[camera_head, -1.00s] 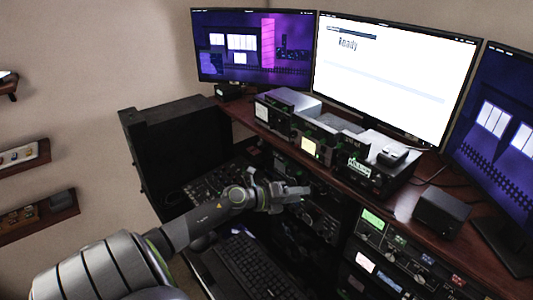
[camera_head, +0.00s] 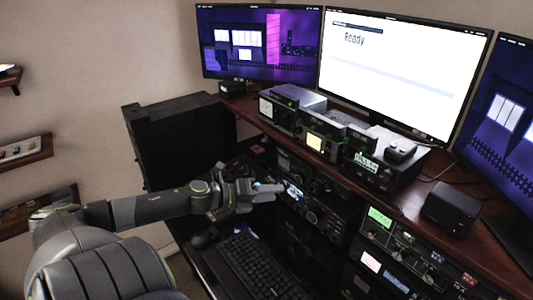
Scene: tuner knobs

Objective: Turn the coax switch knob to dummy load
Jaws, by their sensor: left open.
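My left gripper (camera_head: 266,190) reaches in from the left and is open, its fingertips close to the front of the dark rack of radio gear (camera_head: 318,212) under the desk shelf. A small lit display shows just right of the fingertips. I cannot make out the coax switch knob; it is too small to tell or hidden by the gripper. I cannot tell whether the fingers touch the panel. My right gripper is not in view.
A keyboard (camera_head: 250,268) lies below the gripper. Several radio units (camera_head: 318,142) stand on the wooden shelf (camera_head: 408,196) under the monitors (camera_head: 400,75). A small black box (camera_head: 453,207) sits at right. More lit panels (camera_head: 395,245) fill the lower right.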

